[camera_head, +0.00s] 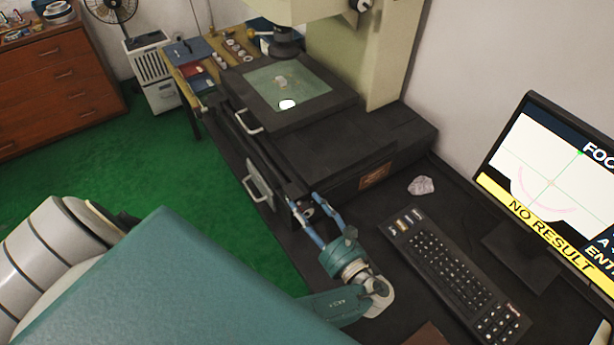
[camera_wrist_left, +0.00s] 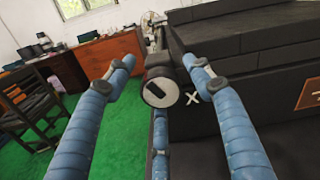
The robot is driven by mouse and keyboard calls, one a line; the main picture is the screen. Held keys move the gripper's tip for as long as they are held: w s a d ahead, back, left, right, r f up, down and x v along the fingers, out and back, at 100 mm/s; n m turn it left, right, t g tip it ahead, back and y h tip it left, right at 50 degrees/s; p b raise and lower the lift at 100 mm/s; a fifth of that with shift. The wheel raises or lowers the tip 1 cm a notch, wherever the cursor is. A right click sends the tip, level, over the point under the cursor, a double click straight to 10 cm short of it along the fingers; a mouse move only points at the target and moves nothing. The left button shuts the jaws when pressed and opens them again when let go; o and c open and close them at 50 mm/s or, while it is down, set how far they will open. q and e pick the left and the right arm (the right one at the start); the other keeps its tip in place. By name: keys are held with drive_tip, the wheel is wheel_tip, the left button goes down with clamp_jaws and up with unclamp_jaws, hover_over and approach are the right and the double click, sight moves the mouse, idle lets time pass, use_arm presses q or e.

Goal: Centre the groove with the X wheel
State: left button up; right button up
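The X wheel (camera_wrist_left: 160,92) is a dark round knob with a pale slotted face, beside a white X mark, in the left wrist view. My left gripper (camera_wrist_left: 158,64) is open, one blue finger on each side of the wheel; I cannot tell if they touch it. In the head view my left gripper (camera_head: 307,201) is at the front end of the machine's stage base, where the wheel is hard to make out. The monitor (camera_head: 545,180) shows a pink arc below and around a crosshair, with a yellow "NO RESULT" band. My right gripper is not in view.
The measuring machine's stage (camera_head: 345,98) carries a small pale part (camera_head: 281,83) and a bright spot. A keyboard (camera_head: 450,270) and a crumpled pale cloth (camera_head: 421,186) lie on the dark bench right of the gripper. Green floor is open to the left.

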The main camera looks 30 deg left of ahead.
sight(307, 208)
use_arm(q)
drive_tip(key=shift+s+f, duration=0.1)
wheel_tip(307, 208, up, 9)
drive_tip(key=shift+d+r, duration=0.1)
drive_tip(key=shift+w+r, duration=0.25)
drive_tip(key=shift+r, duration=0.15)
drive_tip(key=shift+s+a, duration=0.2)
drive_tip(key=shift+r, duration=0.1)
drive_tip(key=shift+d, duration=0.1)
